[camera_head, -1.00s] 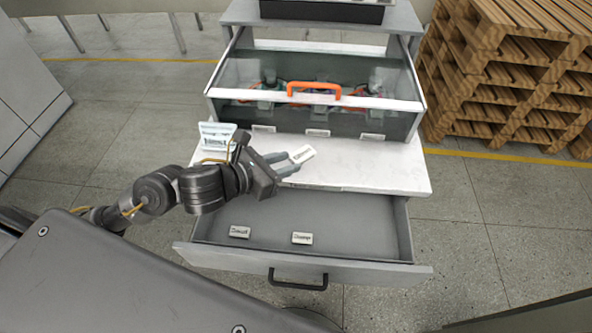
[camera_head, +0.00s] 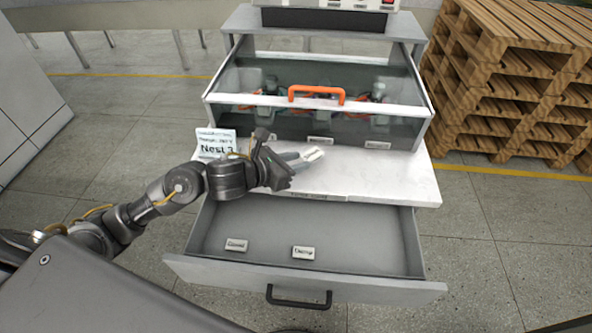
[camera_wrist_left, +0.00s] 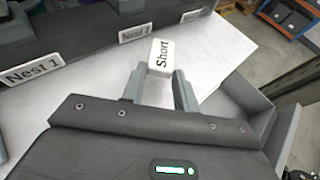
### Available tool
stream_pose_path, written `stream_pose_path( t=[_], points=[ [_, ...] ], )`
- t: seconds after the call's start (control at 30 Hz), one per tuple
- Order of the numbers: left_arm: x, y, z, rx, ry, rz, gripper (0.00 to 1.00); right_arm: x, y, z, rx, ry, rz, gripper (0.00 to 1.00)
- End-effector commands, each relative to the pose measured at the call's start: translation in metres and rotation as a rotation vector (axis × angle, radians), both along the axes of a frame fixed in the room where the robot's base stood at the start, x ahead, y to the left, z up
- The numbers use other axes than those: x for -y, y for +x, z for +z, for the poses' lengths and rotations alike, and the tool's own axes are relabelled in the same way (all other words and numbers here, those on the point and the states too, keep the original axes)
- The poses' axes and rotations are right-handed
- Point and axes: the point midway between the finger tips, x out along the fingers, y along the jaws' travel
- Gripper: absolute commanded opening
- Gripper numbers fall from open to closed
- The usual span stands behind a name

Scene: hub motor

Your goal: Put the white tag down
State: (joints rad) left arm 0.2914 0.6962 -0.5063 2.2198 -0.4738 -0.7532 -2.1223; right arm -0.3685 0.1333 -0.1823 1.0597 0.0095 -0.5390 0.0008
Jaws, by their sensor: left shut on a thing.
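The white tag (camera_head: 313,153) is in the jaws of my left gripper (camera_head: 302,158). In the left wrist view the tag (camera_wrist_left: 161,55) reads "Short" and sits between the two grey fingertips (camera_wrist_left: 160,78). The left gripper is shut on it. In the head view the tag is over the white worktop (camera_head: 400,182), in front of the clear-fronted box; I cannot tell whether it touches the worktop. My right gripper is not in view.
The box (camera_head: 390,125) has an orange handle (camera_head: 316,95) and nest labels along its base. Below, an open drawer (camera_head: 350,235) holds two white tags (camera_head: 303,253). Pallets (camera_head: 510,90) stand at right.

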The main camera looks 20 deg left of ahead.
Motion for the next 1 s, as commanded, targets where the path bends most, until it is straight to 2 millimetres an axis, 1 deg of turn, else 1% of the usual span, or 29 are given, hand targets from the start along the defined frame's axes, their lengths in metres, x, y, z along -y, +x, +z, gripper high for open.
stream_pose_path(
  t=[0.03,0.1,0.23,0.63,0.8,0.93,0.97,1.0],
  points=[
    [0.0,0.002,-0.01,-0.006,-0.002,0.001,0.08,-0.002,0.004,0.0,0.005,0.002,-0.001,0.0],
    [0.0,0.0,-0.021,-0.008,-0.003,0.002,0.08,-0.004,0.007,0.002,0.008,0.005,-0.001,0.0],
    [0.0,0.001,-0.032,-0.004,-0.002,0.002,0.08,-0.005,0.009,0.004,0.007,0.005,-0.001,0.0],
    [0.0,0.001,-0.034,0.0,0.0,0.001,0.08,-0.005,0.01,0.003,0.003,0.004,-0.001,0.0],
    [0.0,0.001,-0.035,0.0,0.0,0.001,0.08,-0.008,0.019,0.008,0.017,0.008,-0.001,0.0],
    [0.0,0.001,-0.036,0.0,0.0,0.001,0.08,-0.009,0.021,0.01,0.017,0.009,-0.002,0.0],
    [0.0,0.001,-0.036,-0.001,0.0,0.001,0.34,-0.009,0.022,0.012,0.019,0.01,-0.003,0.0],
    [0.0,0.001,-0.036,-0.001,0.0,0.001,0.39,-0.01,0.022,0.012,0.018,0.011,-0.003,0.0]
  ],
)
